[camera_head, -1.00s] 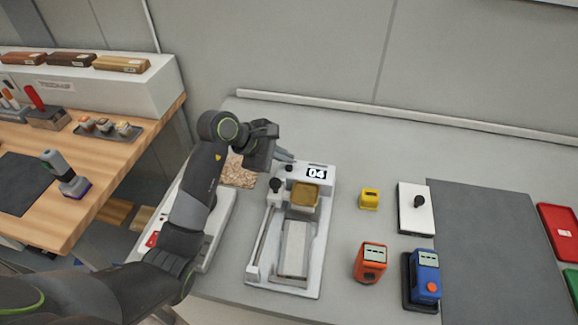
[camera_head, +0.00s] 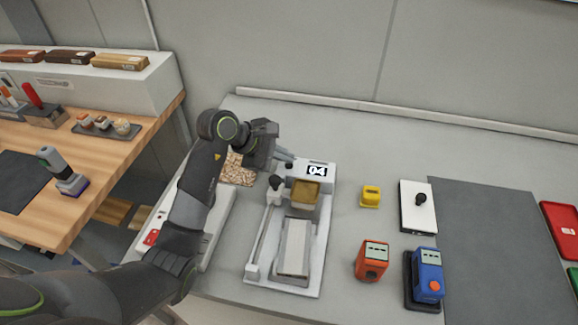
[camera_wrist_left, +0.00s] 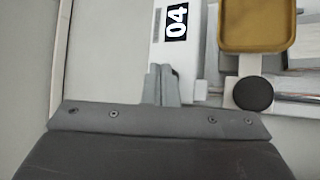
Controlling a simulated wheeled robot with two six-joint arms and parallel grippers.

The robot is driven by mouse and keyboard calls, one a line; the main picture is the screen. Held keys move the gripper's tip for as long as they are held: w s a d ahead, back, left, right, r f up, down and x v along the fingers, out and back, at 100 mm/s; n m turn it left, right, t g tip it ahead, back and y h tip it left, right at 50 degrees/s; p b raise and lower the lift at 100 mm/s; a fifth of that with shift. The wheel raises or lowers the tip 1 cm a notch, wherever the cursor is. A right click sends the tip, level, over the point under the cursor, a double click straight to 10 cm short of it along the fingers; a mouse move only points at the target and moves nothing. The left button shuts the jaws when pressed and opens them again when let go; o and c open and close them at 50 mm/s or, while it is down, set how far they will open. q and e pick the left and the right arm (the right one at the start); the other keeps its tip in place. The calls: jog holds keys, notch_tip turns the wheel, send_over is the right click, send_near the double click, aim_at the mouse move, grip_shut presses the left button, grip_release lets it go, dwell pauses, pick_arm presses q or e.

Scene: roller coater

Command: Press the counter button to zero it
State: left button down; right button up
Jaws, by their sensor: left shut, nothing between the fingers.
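The roller coater (camera_head: 317,225) is a white machine on the grey table, with a tan tray (camera_head: 305,194) and a black knob (camera_head: 275,182). Its counter display (camera_head: 317,171) reads 04 in white on black. The display also shows in the left wrist view (camera_wrist_left: 176,22), turned sideways. My left gripper (camera_head: 287,160) is shut and empty at the coater's back left corner, beside the display. In the left wrist view its closed fingertips (camera_wrist_left: 161,72) overlap the white housing near the display. The counter button cannot be made out; the fingers may hide it. My right gripper is not in view.
A yellow block (camera_head: 370,196), an orange device (camera_head: 371,261), a blue device (camera_head: 426,276) and a white box with a black knob (camera_head: 417,208) stand right of the coater. A speckled sheet (camera_head: 238,170) lies behind my left arm. A dark mat (camera_head: 495,250) lies farther right.

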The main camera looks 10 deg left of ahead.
pick_arm(q)
jog(key=shift+f+b, duration=0.3)
jog(key=shift+b, duration=0.15)
dwell(0.7)
jog(key=shift+s+d+f+b, duration=0.15)
jog(key=shift+s+f+b, duration=0.3)
jog(key=shift+b, duration=0.1)
dwell(0.7)
jog(key=shift+r, duration=0.7)
jog(key=shift+w+r, duration=0.15)
jog(key=shift+w+a+r+p, duration=0.15)
jog(key=shift+r+p, duration=0.1)
jog(key=shift+r, duration=0.25)
jog(key=shift+w+a+r+p, duration=0.15)
jog(key=shift+r+p, duration=0.1)
jog(key=shift+r, duration=0.25)
jog(key=shift+w+r+p, duration=0.2)
jog(key=shift+r+p, duration=0.05)
jog(key=shift+r, duration=0.25)
jog(key=shift+w+r+p, duration=0.2)
jog(key=shift+r+p, duration=0.05)
jog(key=shift+r, duration=0.25)
jog(key=shift+s+r, duration=0.15)
jog(key=shift+r, duration=0.2)
jog(key=shift+s, duration=0.1)
